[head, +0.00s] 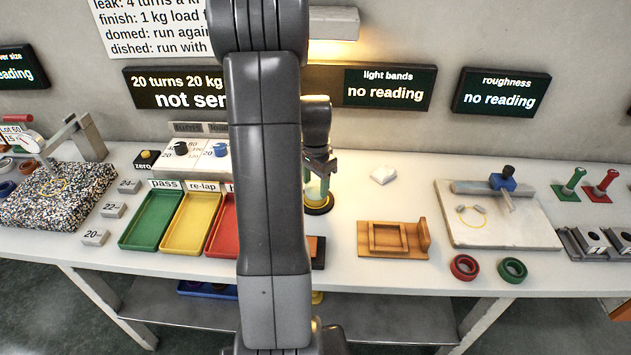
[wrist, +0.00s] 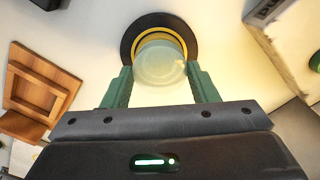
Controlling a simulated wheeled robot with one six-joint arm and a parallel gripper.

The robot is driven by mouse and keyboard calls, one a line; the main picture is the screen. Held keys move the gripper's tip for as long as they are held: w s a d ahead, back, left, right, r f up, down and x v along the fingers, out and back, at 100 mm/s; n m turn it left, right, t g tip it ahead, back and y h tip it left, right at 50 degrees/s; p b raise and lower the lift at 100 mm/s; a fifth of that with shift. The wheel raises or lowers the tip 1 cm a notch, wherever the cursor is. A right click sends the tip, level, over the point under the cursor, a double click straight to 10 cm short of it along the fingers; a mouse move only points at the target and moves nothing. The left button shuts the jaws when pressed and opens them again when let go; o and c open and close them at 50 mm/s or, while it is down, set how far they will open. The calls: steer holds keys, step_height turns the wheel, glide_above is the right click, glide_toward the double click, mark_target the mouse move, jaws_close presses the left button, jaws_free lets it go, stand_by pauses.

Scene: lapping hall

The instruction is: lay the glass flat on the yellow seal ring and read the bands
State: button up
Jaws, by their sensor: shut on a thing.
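My gripper (wrist: 160,88) has green fingers on either side of a clear, pale round glass (wrist: 160,68) and is shut on it. A yellow ring (wrist: 151,35), seemingly the seal ring, lies on a round black base (wrist: 129,42) just beyond and beneath the glass in the wrist view. The glass covers its near part. In the head view, my gripper (head: 319,166) points down with the glass (head: 316,190) over the black base (head: 319,211). I cannot tell whether glass and ring touch. The light bands display (head: 388,89) reads "no reading".
A wooden fixture (head: 393,239) stands right of the black base, with a small white block (head: 383,174) behind. Green, yellow (head: 190,222) and red trays lie to the left, partly behind my arm. A plate with a stylus gauge (head: 500,230) and red and green rings are farther right.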

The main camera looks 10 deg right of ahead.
steer(key=o, duration=1.3)
step_height(320, 180, up, 12)
steer(key=shift+r+p, duration=0.15)
steer(key=shift+p, duration=0.15)
glide_above(315, 187)
steer(key=shift+f, duration=4.35)
